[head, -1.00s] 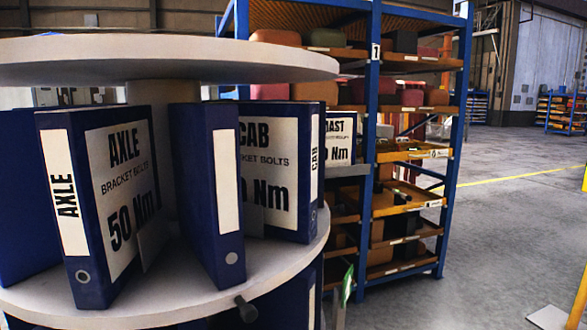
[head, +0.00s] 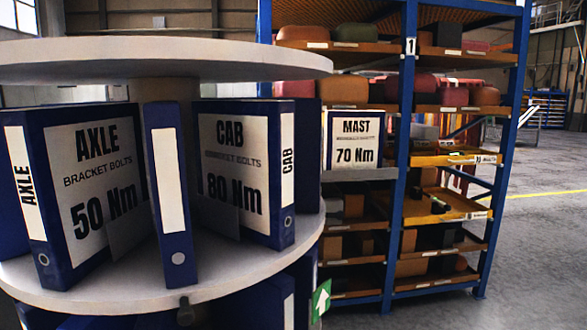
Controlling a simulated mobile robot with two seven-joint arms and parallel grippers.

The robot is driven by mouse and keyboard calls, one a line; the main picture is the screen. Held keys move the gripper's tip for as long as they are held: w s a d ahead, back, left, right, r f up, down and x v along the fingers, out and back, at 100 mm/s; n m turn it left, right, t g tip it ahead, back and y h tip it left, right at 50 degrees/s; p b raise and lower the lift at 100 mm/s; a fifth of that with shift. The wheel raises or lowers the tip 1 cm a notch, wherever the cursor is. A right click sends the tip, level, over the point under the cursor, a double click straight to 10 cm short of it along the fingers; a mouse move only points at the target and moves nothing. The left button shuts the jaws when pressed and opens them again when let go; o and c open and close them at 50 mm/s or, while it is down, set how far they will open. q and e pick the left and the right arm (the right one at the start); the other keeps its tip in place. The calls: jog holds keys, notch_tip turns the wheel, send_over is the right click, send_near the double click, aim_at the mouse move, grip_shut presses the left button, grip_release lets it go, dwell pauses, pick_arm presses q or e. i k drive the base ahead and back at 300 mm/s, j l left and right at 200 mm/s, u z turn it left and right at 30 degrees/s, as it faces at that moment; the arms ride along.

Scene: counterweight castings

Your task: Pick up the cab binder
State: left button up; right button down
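The cab binder (head: 262,215) is dark blue and stands upright on the round white carousel shelf (head: 130,296), right of centre. Its white label reads CAB, BRACKET BOLTS, 80 Nm, and its spine also reads CAB. A blank-spined blue binder (head: 170,225) stands to its left and is in front of part of the shelf between it and the axle binder (head: 75,258). The axle binder reads AXLE, 50 Nm. Neither of my grippers shows in the head view.
The carousel's round upper disc (head: 150,62) overhangs the binders. A blue rack (head: 399,165) with bins stands behind at right. A dark knob (head: 186,312) juts from the shelf edge. Open floor (head: 540,260) lies at far right.

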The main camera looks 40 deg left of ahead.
aim_at(245, 149)
jog(key=i+l+z, duration=0.4)
jog(key=i+z, duration=0.25)
jog(key=i, duration=0.15)
jog(key=i+u, duration=0.35)
jog(key=i+l+u, duration=0.35)
jog(key=i, duration=0.2)
jog(key=i+u, duration=0.2)
jog(key=u, duration=0.25)
jog(key=i+u, duration=0.15)
jog(key=u, duration=0.25)
jog(key=i+u, duration=0.2)
jog(key=u, duration=0.25)
jog(key=i+l+u, duration=0.15)
jog(key=u, duration=0.3)
jog(key=i+l+u, duration=0.1)
jog(key=l+u, duration=0.15)
jog(key=u, duration=0.15)
jog(key=i+l+u, duration=0.2)
jog(key=u, duration=0.25)
jog(key=i+l+u, duration=0.15)
jog(key=u, duration=0.3)
jog(key=k+l, duration=0.05)
jog(key=l, duration=0.05)
